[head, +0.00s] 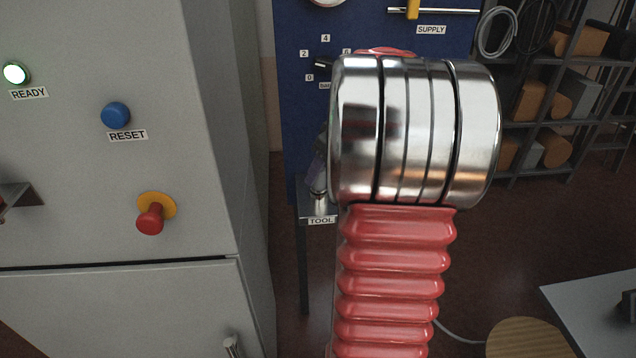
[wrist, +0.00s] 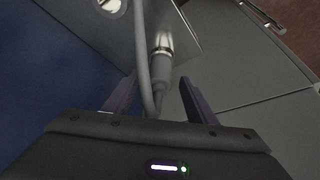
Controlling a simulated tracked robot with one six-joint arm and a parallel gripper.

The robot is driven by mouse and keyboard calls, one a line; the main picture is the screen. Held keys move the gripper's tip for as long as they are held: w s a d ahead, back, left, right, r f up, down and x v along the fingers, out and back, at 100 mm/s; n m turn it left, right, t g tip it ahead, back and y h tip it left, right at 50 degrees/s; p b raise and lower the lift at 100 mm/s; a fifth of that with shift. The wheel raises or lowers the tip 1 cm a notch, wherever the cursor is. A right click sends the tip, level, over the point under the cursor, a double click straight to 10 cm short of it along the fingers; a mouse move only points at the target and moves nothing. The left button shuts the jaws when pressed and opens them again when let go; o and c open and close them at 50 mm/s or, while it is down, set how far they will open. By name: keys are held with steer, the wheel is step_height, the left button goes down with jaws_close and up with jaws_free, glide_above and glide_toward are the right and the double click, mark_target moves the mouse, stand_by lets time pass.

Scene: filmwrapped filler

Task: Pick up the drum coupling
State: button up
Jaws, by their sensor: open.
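The drum coupling (wrist: 161,70) appears to be the grey cylinder with a bright metal collar in the wrist view, set at a light-grey bracket (wrist: 185,30). A grey hose (wrist: 143,55) runs past its left side toward me. My gripper (wrist: 158,84) is open, with one dark finger on each side of the coupling's lower end. I cannot tell whether either finger touches it. In the head view, my arm hides the gripper and most of this spot. Only a small metallic part (head: 318,187) shows above the shelf marked TOOL (head: 319,209).
A grey cabinet (head: 90,200) with a green READY lamp, blue RESET button and red stop knob (head: 151,219) stands at left. The blue panel (head: 300,120) stands behind my arm. A rack (head: 560,90) is at the back right. A table (head: 600,310) and round wooden top (head: 525,338) are lower right.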

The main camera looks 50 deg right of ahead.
steer(key=shift+x, duration=1.35)
steer(key=shift+c, duration=0.4)
steer(key=c, duration=1.1)
steer(key=shift+r, duration=0.15)
steer(key=shift+c, duration=0.2)
step_height(320, 180, up, 10)
steer(key=shift+f, duration=0.1)
